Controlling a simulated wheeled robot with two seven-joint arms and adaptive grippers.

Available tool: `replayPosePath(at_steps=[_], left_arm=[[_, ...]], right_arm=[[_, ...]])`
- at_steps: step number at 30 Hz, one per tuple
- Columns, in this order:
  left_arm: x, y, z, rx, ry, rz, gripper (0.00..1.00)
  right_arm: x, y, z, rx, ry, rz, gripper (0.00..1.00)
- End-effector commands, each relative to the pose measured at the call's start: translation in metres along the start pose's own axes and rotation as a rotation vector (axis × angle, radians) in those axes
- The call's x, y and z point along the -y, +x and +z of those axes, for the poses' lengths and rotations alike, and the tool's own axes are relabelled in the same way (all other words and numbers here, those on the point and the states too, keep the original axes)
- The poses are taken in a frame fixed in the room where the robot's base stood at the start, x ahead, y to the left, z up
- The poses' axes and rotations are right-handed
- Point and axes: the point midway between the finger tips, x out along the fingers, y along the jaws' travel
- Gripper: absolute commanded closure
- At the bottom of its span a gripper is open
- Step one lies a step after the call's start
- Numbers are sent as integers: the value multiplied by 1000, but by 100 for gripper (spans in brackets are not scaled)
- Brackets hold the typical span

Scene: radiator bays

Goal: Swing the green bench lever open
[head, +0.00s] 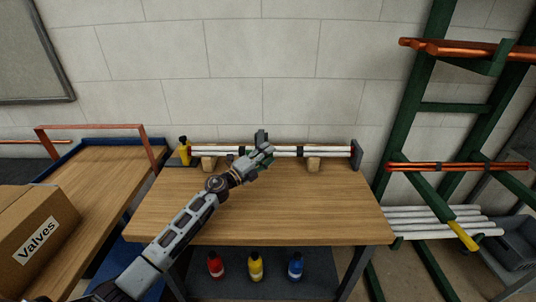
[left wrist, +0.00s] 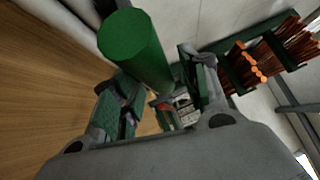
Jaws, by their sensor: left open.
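The green lever shows in the left wrist view as a thick green cylinder (left wrist: 137,48). Its lower end reaches in between the two fingers of my left gripper (left wrist: 158,88). The fingers are open, one on each side of it, and I cannot tell whether either touches it. In the head view my left gripper (head: 266,150) is at the white pipes (head: 288,151) along the back of the wooden bench (head: 260,210). There it largely hides the lever and its mount. My right gripper is not in view.
Wooden blocks (head: 313,164) carry the pipes, with a yellow fitting (head: 184,151) at the left end and a grey end plate (head: 357,154) at the right. A cardboard box (head: 35,235) stands at left. A green rack (head: 408,120) stands at right. The bench front is clear.

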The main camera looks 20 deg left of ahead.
Motion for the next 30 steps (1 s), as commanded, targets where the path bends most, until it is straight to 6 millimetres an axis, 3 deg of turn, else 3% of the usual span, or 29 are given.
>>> replayPosePath(at_steps=[17, 27, 30], left_arm=[[0, 10, 0, 0, 0, 0, 56], [0, 10, 0, 0, 0, 0, 100], [0, 10, 0, 0, 0, 0, 100]], right_arm=[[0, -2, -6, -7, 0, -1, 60], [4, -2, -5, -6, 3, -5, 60], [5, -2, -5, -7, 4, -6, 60]])
